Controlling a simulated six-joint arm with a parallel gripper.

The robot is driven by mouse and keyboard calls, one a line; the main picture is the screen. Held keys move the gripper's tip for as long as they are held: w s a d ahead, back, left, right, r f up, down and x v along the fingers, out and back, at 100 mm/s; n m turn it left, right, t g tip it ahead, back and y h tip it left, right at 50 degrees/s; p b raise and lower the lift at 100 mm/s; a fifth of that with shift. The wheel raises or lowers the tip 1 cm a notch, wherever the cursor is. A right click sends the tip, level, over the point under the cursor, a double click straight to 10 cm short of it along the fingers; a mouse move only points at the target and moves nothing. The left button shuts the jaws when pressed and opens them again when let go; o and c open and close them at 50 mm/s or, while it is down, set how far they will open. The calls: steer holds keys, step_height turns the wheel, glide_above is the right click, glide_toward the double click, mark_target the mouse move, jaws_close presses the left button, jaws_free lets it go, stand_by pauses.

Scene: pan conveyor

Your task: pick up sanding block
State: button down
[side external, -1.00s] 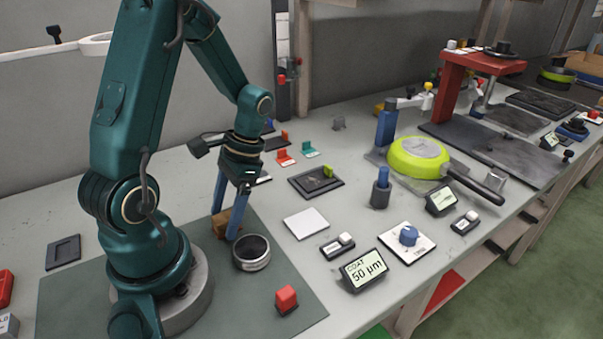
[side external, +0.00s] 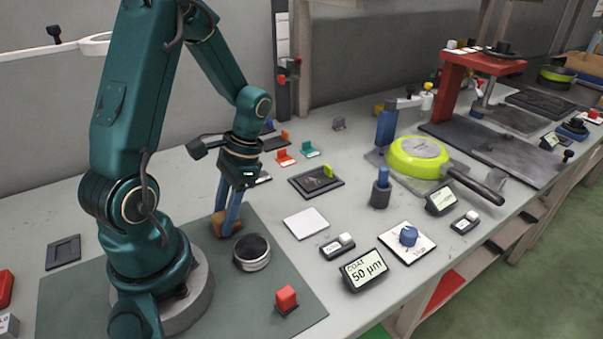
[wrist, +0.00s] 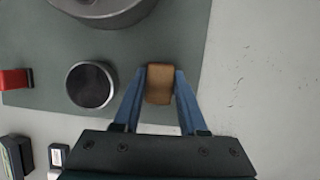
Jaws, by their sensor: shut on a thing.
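The sanding block (wrist: 159,84) is a small brown block. In the side external view the sanding block (side external: 219,224) is partly hidden by my fingers, low at the edge of the grey-green mat (side external: 285,262). My gripper (wrist: 160,75) has its two blue fingers closed on the block's two sides in the wrist view. In the side external view my gripper (side external: 226,225) points down with its fingertips at the block. I cannot tell whether the block is clear of the mat.
A round metal cup with a dark top (side external: 251,252) stands just right of the block. A red block (side external: 287,298) is near the mat's front edge. A white square plate (side external: 306,223) and a display (side external: 364,270) reading 50 µm lie further right.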

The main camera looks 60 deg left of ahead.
mark_target(220, 214)
steer(key=r, duration=0.4)
steer(key=shift+s+a+r, duration=0.15)
steer(key=shift+s+a, duration=0.05)
steer(key=shift+s, duration=0.1)
steer(key=s+a+r, duration=0.5)
steer(key=s+r, duration=0.1)
steer(key=s, duration=0.3)
steer(key=shift+s+r, duration=0.15)
steer(key=shift+s, duration=0.25)
